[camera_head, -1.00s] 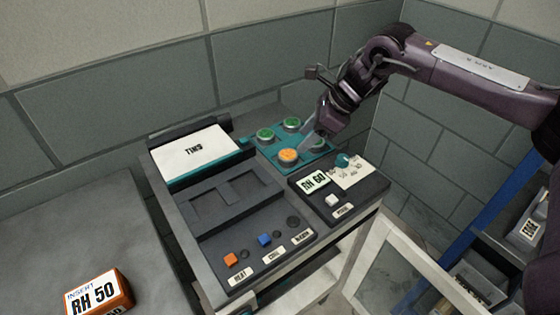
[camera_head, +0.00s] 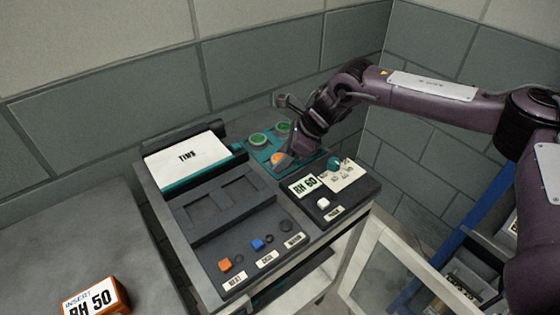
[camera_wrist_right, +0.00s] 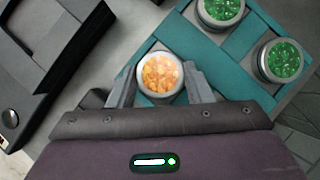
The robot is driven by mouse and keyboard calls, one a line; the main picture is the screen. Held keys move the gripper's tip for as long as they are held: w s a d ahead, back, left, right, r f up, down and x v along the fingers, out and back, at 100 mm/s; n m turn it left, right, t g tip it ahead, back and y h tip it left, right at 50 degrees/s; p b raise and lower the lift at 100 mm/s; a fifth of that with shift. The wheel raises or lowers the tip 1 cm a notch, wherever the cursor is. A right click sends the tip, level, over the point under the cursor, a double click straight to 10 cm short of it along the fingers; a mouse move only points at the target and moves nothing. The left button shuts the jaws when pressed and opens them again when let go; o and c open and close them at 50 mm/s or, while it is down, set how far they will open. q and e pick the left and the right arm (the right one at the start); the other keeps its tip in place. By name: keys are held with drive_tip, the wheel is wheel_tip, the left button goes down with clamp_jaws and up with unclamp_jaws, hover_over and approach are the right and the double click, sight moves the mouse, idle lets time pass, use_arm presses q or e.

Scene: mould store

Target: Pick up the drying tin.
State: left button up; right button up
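A small round metal tin with orange beads (camera_head: 278,158) sits on the teal tray (camera_head: 253,158) at the back of the bench unit. It also shows in the right wrist view (camera_wrist_right: 160,75). My right gripper (camera_head: 287,157) is down at this tin. In the right wrist view its two fingers (camera_wrist_right: 162,82) stand on either side of the tin, with a narrow gap showing, so it looks open around it. Two tins with green beads (camera_wrist_right: 282,60) (camera_wrist_right: 220,10) sit on the same tray beyond it. My left gripper is not in view.
A dark panel with coloured buttons (camera_head: 245,250) and an RH 60 display (camera_head: 304,184) lie in front. An orange INSERT RH 50 box (camera_head: 97,298) rests on the left table. A glazed door (camera_head: 395,275) hangs open at lower right.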

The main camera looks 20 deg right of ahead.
wheel_tip(320, 180, up, 20)
drive_tip(key=shift+r+b, duration=0.1)
drive_tip(key=shift+b, duration=0.4)
idle(1.0)
